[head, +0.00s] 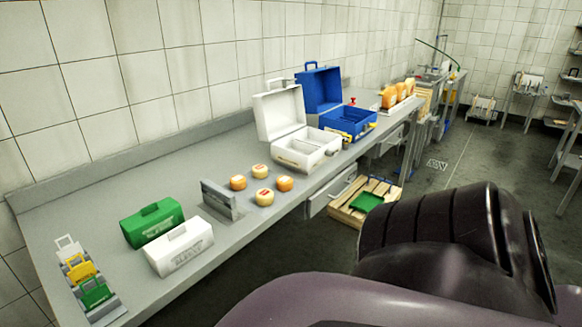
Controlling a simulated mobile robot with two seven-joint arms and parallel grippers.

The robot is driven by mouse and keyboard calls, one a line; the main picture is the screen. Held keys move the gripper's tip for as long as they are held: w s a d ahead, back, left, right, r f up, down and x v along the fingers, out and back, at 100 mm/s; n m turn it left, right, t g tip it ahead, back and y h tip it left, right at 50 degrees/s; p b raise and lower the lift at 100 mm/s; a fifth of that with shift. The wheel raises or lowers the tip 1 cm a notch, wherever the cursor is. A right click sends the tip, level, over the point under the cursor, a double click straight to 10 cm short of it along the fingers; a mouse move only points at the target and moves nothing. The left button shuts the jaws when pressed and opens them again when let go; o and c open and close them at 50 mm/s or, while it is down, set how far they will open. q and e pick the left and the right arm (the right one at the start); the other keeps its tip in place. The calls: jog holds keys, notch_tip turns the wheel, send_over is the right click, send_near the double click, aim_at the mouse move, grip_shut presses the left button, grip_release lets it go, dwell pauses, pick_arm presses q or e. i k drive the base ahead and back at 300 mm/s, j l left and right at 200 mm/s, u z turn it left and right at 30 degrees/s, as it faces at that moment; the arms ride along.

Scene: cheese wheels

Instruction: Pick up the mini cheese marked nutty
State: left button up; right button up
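Several mini cheeses stand together on the grey metal counter (110,205). An orange one (238,183) is at the left and a pale yellow one (261,172) at the back. Another pale yellow one (264,197) is at the front and an orange one (285,184) at the right. Their top labels are too small to read, so I cannot tell which is marked nutty. Neither gripper is in view. A large dark arm link of mine fills the lower right.
A grey metal stand (218,200) is left of the cheeses, with closed green (153,224) and white (180,248) boxes beyond. Open white (290,152) and blue (345,122) cases stand right. A wooden crate (345,213) is on the floor below the counter.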

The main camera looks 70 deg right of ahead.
aim_at(238, 183)
jog(key=k+z, duration=0.1)
jog(key=z, duration=0.35)
jog(key=k+j+z, duration=0.1)
jog(key=z, duration=0.35)
jog(key=k+z, duration=0.15)
jog(key=z, duration=0.3)
jog(key=i+j+z, duration=0.5)
jog(key=i, duration=0.15)
jog(key=i+l+u, duration=0.1)
jog(key=u, duration=0.15)
jog(key=i+l+u, duration=0.25)
jog(key=k+j, duration=0.05)
jog(key=j, duration=0.05)
